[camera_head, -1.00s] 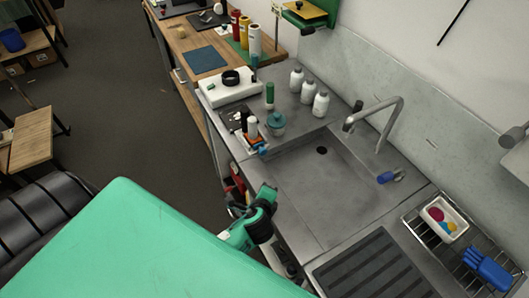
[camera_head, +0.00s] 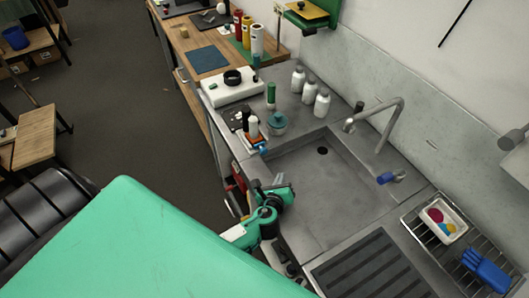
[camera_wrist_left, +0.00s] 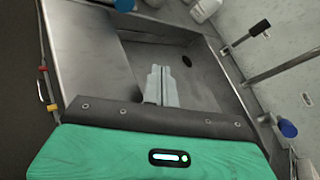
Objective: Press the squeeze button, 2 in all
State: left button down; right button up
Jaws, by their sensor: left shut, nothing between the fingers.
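I cannot clearly make out which part is the squeeze button. A white box-shaped unit (camera_head: 234,91) with a black ring on top stands on the steel counter left of the sink. My left gripper (camera_head: 284,191) is over the near left edge of the sink, well apart from that unit. In the left wrist view its pale fingers (camera_wrist_left: 160,86) are together and empty, pointing over the sink basin. My right gripper is not in view.
The steel sink (camera_head: 315,204) has a tap (camera_head: 388,123) at its back. White bottles (camera_head: 308,95), a teal-lidded pot (camera_head: 277,124) and a green tube (camera_head: 271,94) stand beyond it. A drying rack (camera_head: 448,258) is at right. The basin is clear.

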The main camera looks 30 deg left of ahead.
pick_arm(q)
jog(key=shift+w+a, duration=0.75)
jog(key=shift+a, duration=0.5)
jog(key=shift+w+a, duration=0.7)
jog(key=shift+a, duration=0.55)
jog(key=shift+w+a, duration=0.75)
jog(key=shift+a, duration=0.5)
jog(key=shift+a, duration=0.1)
jog(key=shift+w+a, duration=0.2)
jog(key=shift+a, duration=0.05)
jog(key=shift+w+a+p, duration=0.3)
jog(key=shift+w+a, duration=0.05)
jog(key=shift+a, duration=0.2)
jog(key=shift+s+d, duration=0.6)
jog(key=shift+d, duration=0.3)
jog(key=shift+s+d, duration=0.4)
jog(key=shift+d, duration=0.3)
jog(key=shift+s+d, duration=0.45)
jog(key=shift+d, duration=0.3)
jog(key=shift+s+d, duration=0.4)
jog(key=shift+d, duration=0.3)
